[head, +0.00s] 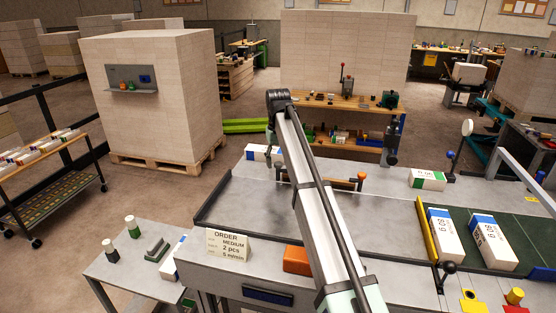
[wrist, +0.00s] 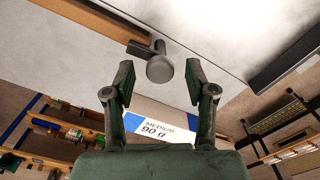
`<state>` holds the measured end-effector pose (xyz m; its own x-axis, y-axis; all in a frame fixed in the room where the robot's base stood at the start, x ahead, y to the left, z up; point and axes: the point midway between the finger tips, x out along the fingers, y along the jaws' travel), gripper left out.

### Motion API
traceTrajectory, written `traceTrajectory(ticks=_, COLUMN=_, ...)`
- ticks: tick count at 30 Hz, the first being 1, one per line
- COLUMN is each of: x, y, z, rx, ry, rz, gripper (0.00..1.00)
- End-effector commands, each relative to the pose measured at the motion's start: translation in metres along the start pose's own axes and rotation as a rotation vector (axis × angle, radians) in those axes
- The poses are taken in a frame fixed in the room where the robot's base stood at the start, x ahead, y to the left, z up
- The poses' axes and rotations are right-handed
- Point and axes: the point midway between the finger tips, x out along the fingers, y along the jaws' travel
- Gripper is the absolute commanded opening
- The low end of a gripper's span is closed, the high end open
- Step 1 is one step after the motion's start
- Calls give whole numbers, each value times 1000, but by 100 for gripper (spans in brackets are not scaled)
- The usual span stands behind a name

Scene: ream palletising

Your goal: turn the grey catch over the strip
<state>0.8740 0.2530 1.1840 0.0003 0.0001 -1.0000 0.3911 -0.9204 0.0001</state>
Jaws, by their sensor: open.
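In the wrist view the grey catch (wrist: 160,69) has a round knob end and a short dark bar. The bar meets the end of a brown strip (wrist: 90,16) on the pale table top. My gripper (wrist: 160,75) is open, with a fingertip on each side of the knob and a gap to both. Whether the knob is at fingertip depth I cannot tell.
A white ream (wrist: 158,127) marked MEDIUM 90 g lies beyond my fingers. On the bench, an order card (head: 228,244) and an orange block (head: 297,260) stand at the front. Reams (head: 445,236) lie on the green belt at right.

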Motion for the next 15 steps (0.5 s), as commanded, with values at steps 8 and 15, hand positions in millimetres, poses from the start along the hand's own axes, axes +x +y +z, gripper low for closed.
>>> traceTrajectory(ticks=8, x=0, y=0, z=0, rx=0, ry=0, rz=0, gripper=0)
traceTrajectory(ticks=15, x=1, y=0, z=0, rx=27, ry=-1, rz=0, gripper=0)
